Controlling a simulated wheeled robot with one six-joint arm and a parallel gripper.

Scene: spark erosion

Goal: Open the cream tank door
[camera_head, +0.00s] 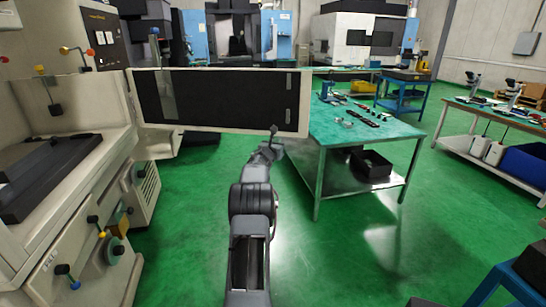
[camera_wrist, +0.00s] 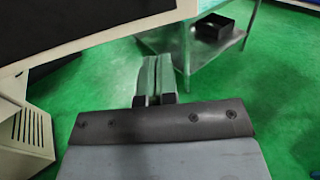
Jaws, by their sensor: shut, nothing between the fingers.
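The cream tank door (camera_head: 220,100) is a long panel with a cream frame and a dark face. It stands out to the right from the cream machine (camera_head: 60,100) at the left, and the machine's front beside it is open. In the wrist view the door (camera_wrist: 95,38) fills the upper left, its cream lower edge slanting. My gripper (camera_head: 273,134) is at the door's lower edge, near its right end; I cannot tell whether they touch. The wrist view shows my gripper (camera_wrist: 157,62) with its fingers together and nothing between them. No handle is clear.
A green-topped table (camera_head: 365,125) stands right of the door with small tools on it and a black bin (camera_head: 372,165) on its lower shelf. A blue trolley (camera_head: 402,95) and a bench (camera_head: 500,120) stand farther right.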

